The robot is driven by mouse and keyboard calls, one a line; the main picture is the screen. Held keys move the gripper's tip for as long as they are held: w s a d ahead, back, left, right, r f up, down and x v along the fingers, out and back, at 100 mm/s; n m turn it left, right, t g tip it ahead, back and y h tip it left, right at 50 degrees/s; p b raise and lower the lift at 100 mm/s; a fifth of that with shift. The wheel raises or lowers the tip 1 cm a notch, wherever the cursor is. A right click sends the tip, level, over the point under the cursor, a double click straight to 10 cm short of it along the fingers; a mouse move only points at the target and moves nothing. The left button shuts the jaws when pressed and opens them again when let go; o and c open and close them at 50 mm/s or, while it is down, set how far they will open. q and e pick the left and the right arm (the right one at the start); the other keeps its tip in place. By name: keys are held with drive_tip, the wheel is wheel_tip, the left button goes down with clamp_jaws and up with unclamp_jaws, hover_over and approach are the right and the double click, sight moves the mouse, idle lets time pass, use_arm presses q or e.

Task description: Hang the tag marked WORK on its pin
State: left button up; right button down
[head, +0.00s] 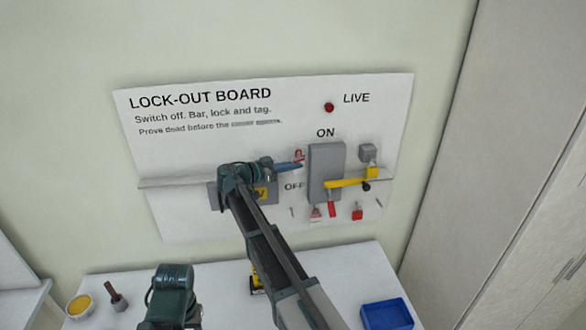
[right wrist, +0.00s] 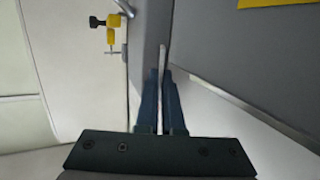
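My right gripper (head: 290,165) is in front of the board, just left of the grey switch box (head: 325,165). Its two blue fingers (right wrist: 161,100) are close together on a thin pale strip seen edge-on (right wrist: 163,45). A small red and white tag (head: 299,155) shows at these fingertips in the head view; its lettering cannot be read. A thin pin (head: 292,211) stands out of the board below the fingers. My left gripper (head: 172,285) is low at the front, above the table; its fingers do not show clearly.
A yellow bar (head: 348,183) crosses the switch box. Red pieces (head: 332,209) hang below it. A ledge (head: 160,182) crosses the board (head: 190,145). On the table are a blue tray (head: 387,315), a yellow-topped tub (head: 79,305) and a yellow and black thing (head: 256,284).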

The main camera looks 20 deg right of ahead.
use_arm(q)
drive_tip(key=shift+r, duration=0.25)
use_arm(e)
drive_tip(key=s+a, duration=0.2)
drive_tip(key=s, duration=0.6)
drive_tip(key=shift+s+a+r, duration=0.15)
drive_tip(key=shift+s+r, duration=0.05)
drive_tip(key=shift+s, duration=0.2)
idle(0.6)
use_arm(q)
drive_tip(key=shift+f, duration=0.15)
use_arm(e)
drive_tip(key=shift+f, duration=0.1)
